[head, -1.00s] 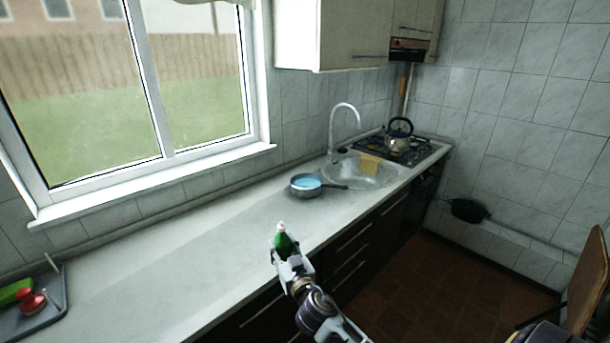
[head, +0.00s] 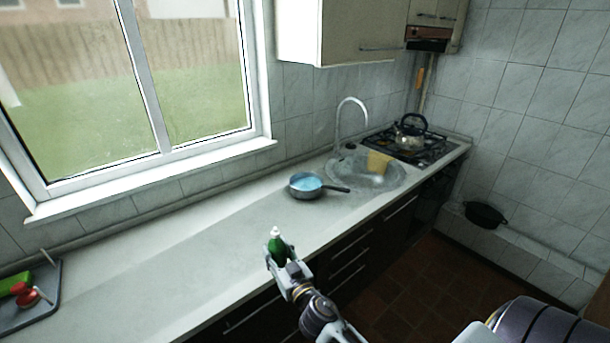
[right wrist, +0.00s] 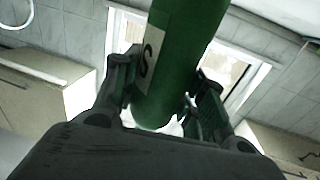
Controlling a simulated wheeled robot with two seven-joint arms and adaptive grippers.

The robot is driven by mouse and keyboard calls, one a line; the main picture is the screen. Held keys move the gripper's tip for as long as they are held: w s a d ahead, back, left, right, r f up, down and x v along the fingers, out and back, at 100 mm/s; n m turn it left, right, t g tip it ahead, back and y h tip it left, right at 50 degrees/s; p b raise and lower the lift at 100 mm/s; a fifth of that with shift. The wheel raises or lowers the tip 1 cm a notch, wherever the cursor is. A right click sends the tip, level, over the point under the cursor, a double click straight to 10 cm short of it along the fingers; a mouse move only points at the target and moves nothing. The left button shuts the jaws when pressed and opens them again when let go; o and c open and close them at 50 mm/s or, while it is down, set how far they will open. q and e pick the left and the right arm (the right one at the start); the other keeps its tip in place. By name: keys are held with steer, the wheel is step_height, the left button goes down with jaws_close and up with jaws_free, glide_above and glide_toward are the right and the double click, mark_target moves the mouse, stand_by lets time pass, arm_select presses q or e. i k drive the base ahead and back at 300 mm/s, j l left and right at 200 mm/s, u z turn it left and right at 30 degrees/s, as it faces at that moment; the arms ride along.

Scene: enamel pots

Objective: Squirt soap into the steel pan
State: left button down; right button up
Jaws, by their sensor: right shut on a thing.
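A green soap bottle (head: 277,245) with a white cap is held upright near the counter's front edge. My right gripper (head: 283,262) is shut on it. In the right wrist view the bottle (right wrist: 172,60) stands between the two fingers of the gripper (right wrist: 165,100), with part of a letter label showing. The steel pan (head: 305,192) sits on the counter, beyond and a little right of the bottle, with light blue inside and its dark handle pointing right. The bottle is apart from the pan. My left gripper is not in view.
The sink (head: 375,178) with a yellow cloth (head: 379,162) and a tall tap (head: 340,120) lies right of the pan. A kettle (head: 410,135) stands on the hob behind. A grey tray (head: 45,312) is at far left. The counter's middle (head: 170,255) is clear.

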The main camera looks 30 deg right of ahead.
mark_target(305, 186)
steer(key=l+u, duration=0.15)
steer(key=l, duration=0.35)
steer(key=l+u, duration=0.15)
steer(key=l, duration=0.4)
steer(key=l+u, duration=0.15)
steer(key=l, duration=0.35)
steer(key=l+u, duration=0.15)
steer(key=l, duration=0.4)
steer(key=l+u, duration=0.15)
steer(key=l, duration=0.35)
steer(key=k+l+u, duration=0.2)
steer(key=l, duration=0.3)
steer(key=l+u, duration=0.15)
steer(key=l, duration=0.35)
steer(key=k+l+u, duration=0.15)
steer(key=l, duration=0.3)
steer(key=k+l+u, duration=0.15)
steer(key=l, duration=0.25)
steer(key=k+l+u, duration=0.1)
steer(key=k+l, duration=0.15)
steer(key=k+l+u, duration=0.15)
steer(key=l, duration=0.25)
steer(key=k, duration=0.1)
